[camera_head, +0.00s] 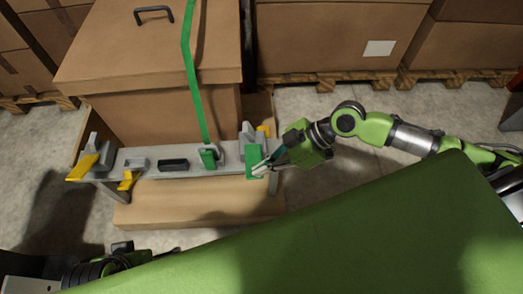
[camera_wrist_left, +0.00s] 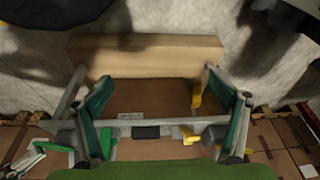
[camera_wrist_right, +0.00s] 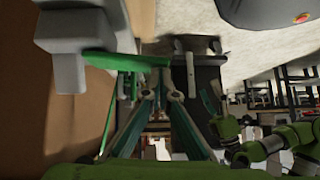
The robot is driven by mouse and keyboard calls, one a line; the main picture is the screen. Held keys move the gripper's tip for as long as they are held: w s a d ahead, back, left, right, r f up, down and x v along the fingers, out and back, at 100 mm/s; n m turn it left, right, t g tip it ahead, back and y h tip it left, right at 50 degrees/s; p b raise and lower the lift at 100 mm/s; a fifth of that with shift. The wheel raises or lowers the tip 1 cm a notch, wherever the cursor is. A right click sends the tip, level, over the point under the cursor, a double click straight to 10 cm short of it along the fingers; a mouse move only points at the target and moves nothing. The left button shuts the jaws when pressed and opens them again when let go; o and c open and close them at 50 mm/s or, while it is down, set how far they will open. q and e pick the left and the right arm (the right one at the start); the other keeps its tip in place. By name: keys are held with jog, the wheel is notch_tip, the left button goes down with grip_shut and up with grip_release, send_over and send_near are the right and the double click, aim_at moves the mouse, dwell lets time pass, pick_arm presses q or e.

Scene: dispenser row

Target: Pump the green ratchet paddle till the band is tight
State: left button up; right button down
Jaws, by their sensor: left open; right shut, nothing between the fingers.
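The green ratchet paddle (camera_head: 255,161) hangs on the front of a grey block (camera_head: 247,132) at the right end of a grey rail. In the right wrist view the paddle (camera_wrist_right: 125,62) lies across, just beyond the fingertips. My right gripper (camera_head: 262,168) is shut and empty beside the paddle; whether it touches cannot be told. The green band (camera_head: 190,70) runs over the large box down to a green buckle piece (camera_head: 208,157) on the rail. Its tightness is unclear. My left gripper (camera_wrist_left: 158,78) is open and empty, low at left in the head view (camera_head: 112,258).
The grey rail (camera_head: 228,156) also carries a yellow paddle (camera_head: 82,167) at its left end, a small yellow lever (camera_head: 128,180) and a black block (camera_head: 173,165). The large cardboard box (camera_head: 150,60) stands behind. Bare floor (camera_head: 330,105) lies to the right.

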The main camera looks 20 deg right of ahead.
jog(key=shift+s+f, duration=0.1)
jog(key=shift+f, duration=0.1)
jog(key=shift+r+p, duration=0.35)
jog(key=shift+r, duration=0.05)
pick_arm(q)
jog(key=shift+w+d+f+p, duration=0.1)
jog(key=shift+w+f+p, duration=0.4)
jog(key=shift+f, duration=0.2)
pick_arm(e)
jog(key=shift+r, duration=0.5)
jog(key=shift+w+r+p, duration=0.2)
jog(key=shift+r+p, duration=0.7)
jog(key=shift+p, duration=0.2)
jog(key=shift+w+d+r+p, duration=0.1)
jog(key=shift+w+r+p, duration=0.15)
jog(key=shift+r+p, duration=0.9)
pick_arm(q)
notch_tip(320, 180, down, 19)
jog(key=s+d+g+p, duration=0.1)
jog(key=s, duration=0.1)
jog(key=shift+s+d, duration=0.2)
jog(key=shift+s, duration=0.2)
pick_arm(e)
jog(key=w+v, duration=0.1)
jog(key=v, duration=0.8)
jog(key=shift+d, duration=0.55)
pick_arm(q)
jog(key=shift+r, duration=0.1)
